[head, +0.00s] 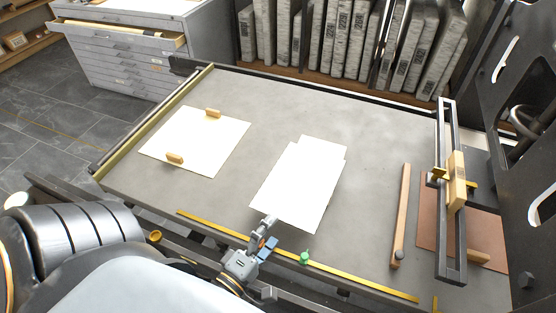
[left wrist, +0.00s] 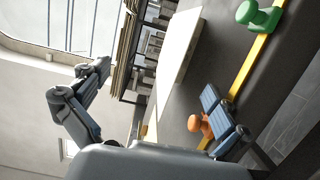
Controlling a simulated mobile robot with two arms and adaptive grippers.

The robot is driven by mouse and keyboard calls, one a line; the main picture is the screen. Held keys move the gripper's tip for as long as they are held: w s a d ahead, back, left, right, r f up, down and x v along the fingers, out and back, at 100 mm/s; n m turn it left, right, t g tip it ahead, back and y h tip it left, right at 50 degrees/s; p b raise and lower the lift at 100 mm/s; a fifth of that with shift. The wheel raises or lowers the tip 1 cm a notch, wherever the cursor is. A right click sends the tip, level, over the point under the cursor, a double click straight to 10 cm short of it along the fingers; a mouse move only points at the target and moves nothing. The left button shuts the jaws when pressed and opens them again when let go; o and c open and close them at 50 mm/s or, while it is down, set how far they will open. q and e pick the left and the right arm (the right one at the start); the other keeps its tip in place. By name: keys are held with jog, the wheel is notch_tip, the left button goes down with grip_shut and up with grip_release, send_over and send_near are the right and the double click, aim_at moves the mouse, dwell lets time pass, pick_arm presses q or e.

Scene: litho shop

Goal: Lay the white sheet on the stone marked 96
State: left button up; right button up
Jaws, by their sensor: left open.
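A white sheet (head: 300,190) lies at the middle of the grey bench top (head: 375,135), its corner overlapping another white piece (head: 328,147) behind it. A second white sheet (head: 200,135) lies at the left with two small wooden blocks on it. My left gripper (head: 268,232) is open, just in front of the middle sheet's near edge. In the left wrist view its fingers (left wrist: 155,84) stand wide apart, with a pale flat piece (left wrist: 180,45) beyond. An orange knob (left wrist: 197,123) shows beside one finger. I cannot read a 96 anywhere. My right gripper is not in view.
A yellow strip (head: 350,278) with a green knob (head: 305,258) runs along the near edge. A wooden bar (head: 400,215) and a dark metal frame (head: 447,235) stand at the right. Labelled slabs (head: 345,40) line the back. The bench top between the sheets is clear.

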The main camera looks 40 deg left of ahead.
pick_arm(q)
jog(key=s, duration=0.9)
jog(key=shift+s+d, duration=0.2)
jog(key=shift+s, duration=0.05)
